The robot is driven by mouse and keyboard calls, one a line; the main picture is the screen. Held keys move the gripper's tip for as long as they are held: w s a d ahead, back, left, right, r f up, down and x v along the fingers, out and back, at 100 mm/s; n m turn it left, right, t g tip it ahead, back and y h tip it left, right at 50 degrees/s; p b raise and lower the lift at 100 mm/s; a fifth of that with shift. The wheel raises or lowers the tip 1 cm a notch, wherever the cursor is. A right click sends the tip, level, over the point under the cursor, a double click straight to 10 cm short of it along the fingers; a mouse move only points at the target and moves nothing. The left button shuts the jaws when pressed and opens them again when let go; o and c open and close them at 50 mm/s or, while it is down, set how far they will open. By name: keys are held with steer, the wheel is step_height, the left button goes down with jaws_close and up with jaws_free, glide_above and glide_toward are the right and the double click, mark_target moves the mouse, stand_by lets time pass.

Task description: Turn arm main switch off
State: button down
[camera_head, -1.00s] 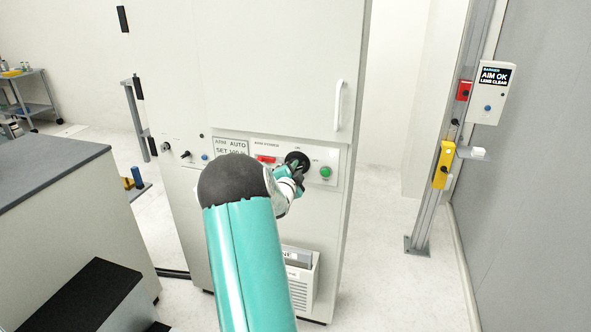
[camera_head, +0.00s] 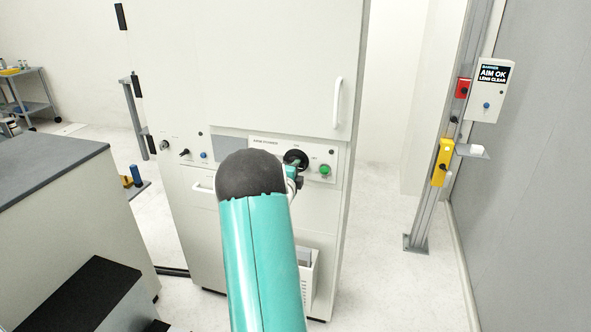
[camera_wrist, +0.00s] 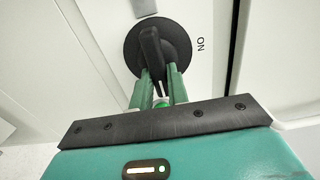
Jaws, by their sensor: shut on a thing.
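The main switch is a black round rotary knob (camera_head: 296,159) with a raised bar handle, on the ARM POWER panel of the white cabinet. In the wrist view the knob (camera_wrist: 168,32) shows with its bar (camera_wrist: 150,46) pointing up the picture, roughly a quarter turn from the sideways "ON" mark at its right. My gripper (camera_wrist: 160,76) is shut on the lower part of the bar, with a green finger on each side. In the head view my arm hides most of the gripper. The display (camera_head: 229,146) left of the panel is blank grey.
A green button (camera_head: 325,171) sits right of the knob. White handles (camera_head: 338,103) stick out from the cabinet (camera_head: 250,60). A grey-topped counter (camera_head: 45,175) stands at left, a post with red and yellow boxes (camera_head: 444,160) at right. Floor between cabinet and post is clear.

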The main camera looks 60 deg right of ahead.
steer(key=shift+w, duration=0.1)
steer(key=c, duration=1.4)
jaws_free()
steer(key=shift+o, duration=0.2)
steer(key=shift+a, duration=0.1)
steer(key=s+a, duration=0.2)
steer(key=a, duration=1.1)
steer(key=shift+s+a, duration=0.15)
steer(key=shift+a, duration=0.1)
